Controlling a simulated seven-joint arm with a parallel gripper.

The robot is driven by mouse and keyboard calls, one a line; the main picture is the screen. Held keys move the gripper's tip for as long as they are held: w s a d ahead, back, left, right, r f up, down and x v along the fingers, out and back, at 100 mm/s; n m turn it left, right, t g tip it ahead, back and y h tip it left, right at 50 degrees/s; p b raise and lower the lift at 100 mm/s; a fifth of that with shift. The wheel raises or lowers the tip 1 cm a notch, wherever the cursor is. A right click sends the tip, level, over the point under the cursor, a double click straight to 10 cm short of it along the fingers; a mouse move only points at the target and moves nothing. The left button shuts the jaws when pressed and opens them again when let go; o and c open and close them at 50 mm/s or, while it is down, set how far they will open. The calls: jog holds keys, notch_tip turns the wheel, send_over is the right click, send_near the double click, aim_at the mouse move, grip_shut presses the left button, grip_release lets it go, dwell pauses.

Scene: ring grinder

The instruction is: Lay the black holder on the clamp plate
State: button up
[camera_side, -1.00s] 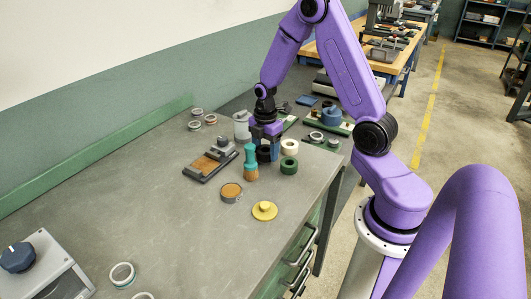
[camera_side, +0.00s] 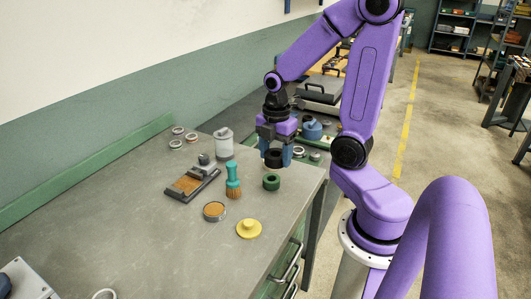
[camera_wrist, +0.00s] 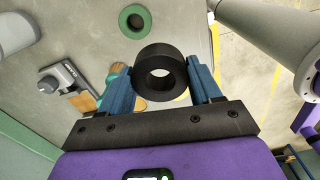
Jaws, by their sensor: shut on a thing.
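The black holder (camera_side: 274,158) is a thick black ring. My gripper (camera_side: 279,156) is shut on it, with one blue finger on each side. In the wrist view the holder (camera_wrist: 143,72) sits between the fingertips of my gripper (camera_wrist: 158,70), its hole facing the camera. In the side view it hangs over the bench's right part, behind the green ring (camera_side: 271,181); its height is hard to judge. A low dark fixture with an orange-brown plate (camera_side: 187,184) lies to the left and may be the clamp plate; it also shows in the wrist view (camera_wrist: 60,80).
A teal-handled brush (camera_side: 233,180) stands between the fixture and my gripper. A grey-white container (camera_side: 224,143) stands behind. A round brown-topped tin (camera_side: 214,211) and a yellow knobbed disc (camera_side: 249,229) are in front. The bench's left front is largely clear.

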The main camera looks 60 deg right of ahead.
jog(key=shift+s+a+r, duration=0.15)
jog(key=shift+s+r, duration=0.05)
jog(key=shift+s, duration=0.25)
jog(key=shift+s+a+r, duration=0.15)
jog(key=shift+s+r, duration=0.05)
jog(key=shift+s, duration=0.2)
jog(key=w+a+r, duration=0.2)
jog(key=w+a, duration=0.7)
jog(key=w, duration=0.4)
send_over(186, 185)
notch_tip(186, 185, down, 10)
jog(key=shift+s+d+r, duration=0.1)
jog(key=shift+r, duration=0.1)
jog(key=shift+f, duration=1.75)
jog(key=shift+f, duration=0.1)
jog(key=o, duration=1.1)
